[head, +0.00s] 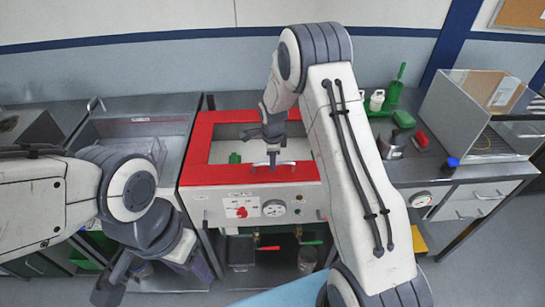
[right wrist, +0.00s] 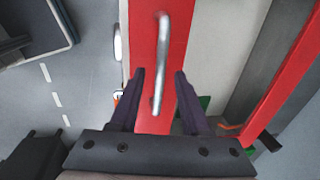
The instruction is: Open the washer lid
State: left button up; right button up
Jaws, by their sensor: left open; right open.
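The washer (head: 300,207) stands in the middle of the head view, with a white front carrying dials and a red switch. Its lid (head: 208,140) is a red frame around a clear window and lies flat, shut. A metal bar handle (right wrist: 163,60) is on the lid's front red strip. My right gripper (head: 272,158) is open above that strip at the handle. In the right wrist view its two dark fingers (right wrist: 160,75) lie either side of the handle's line; contact cannot be told. My left gripper (head: 108,290) is open, low at the left, away from the washer.
A steel sink unit (head: 135,130) adjoins the washer on the left. The right bench (head: 440,172) carries bottles, a green brush, a metal pot (head: 391,146) and a clear-sided box (head: 480,110). My right arm crosses over the washer's right side.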

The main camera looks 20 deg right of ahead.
jog(key=shift+f, duration=0.2)
grip_shut()
dwell(1.4)
